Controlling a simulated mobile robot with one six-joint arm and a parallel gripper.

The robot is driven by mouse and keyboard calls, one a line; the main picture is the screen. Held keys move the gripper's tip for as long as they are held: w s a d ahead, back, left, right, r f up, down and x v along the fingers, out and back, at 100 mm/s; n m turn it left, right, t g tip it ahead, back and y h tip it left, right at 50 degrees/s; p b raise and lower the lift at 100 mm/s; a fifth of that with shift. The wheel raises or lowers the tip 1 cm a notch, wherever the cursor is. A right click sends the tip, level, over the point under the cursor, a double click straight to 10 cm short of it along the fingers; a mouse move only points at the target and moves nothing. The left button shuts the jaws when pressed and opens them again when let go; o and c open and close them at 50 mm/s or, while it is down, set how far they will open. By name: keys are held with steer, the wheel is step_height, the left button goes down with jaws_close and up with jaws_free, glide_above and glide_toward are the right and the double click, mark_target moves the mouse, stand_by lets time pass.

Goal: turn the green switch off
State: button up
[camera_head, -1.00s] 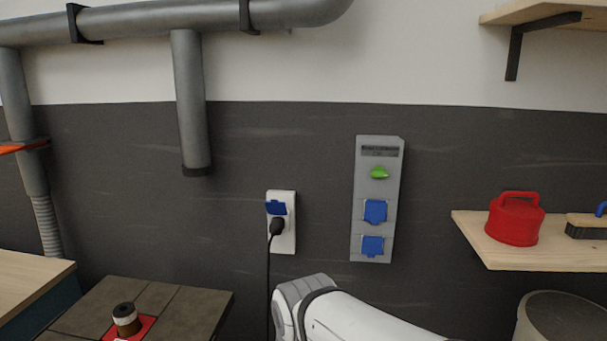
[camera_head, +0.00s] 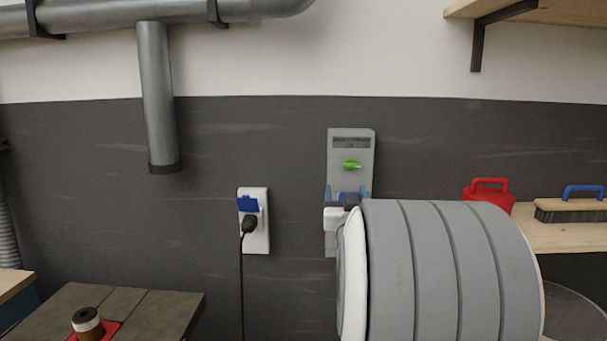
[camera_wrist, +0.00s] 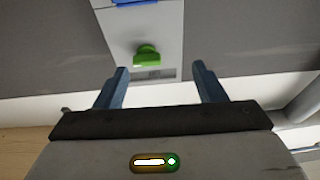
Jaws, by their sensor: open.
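The green switch (camera_head: 351,164) is a knob on the upper part of a grey wall panel (camera_head: 366,146), below a dark label strip. Its grip looks roughly level in the head view. In the wrist view the green switch (camera_wrist: 147,54) lies ahead of the fingertips, left of the middle between them. My gripper (camera_head: 347,190) is open and empty, just below the switch in the head view. In the wrist view both blue fingers of my gripper (camera_wrist: 160,76) stand apart, with no visible contact with the switch. My arm hides the panel's lower part.
A white socket (camera_head: 257,190) with a blue lid and a black plug is left of the panel. A wooden shelf (camera_head: 550,238) at right holds a red can (camera_head: 490,192) and a brush (camera_head: 572,206). A blue lid (camera_wrist: 132,2) shows in the wrist view.

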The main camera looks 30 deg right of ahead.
mark_target(352, 167)
steer(key=shift+t+h, duration=0.5)
steer(key=w+d+r+p, duration=0.1)
steer(key=w+d+r, duration=0.1)
steer(key=w+d+r+p, duration=0.1)
steer(key=w+d+r, duration=0.1)
steer(key=w+d, duration=0.1)
steer(key=shift+w+d+r, duration=0.1)
steer(key=shift+d+r, duration=0.1)
steer(key=shift+d, duration=0.05)
steer(key=c, duration=1)
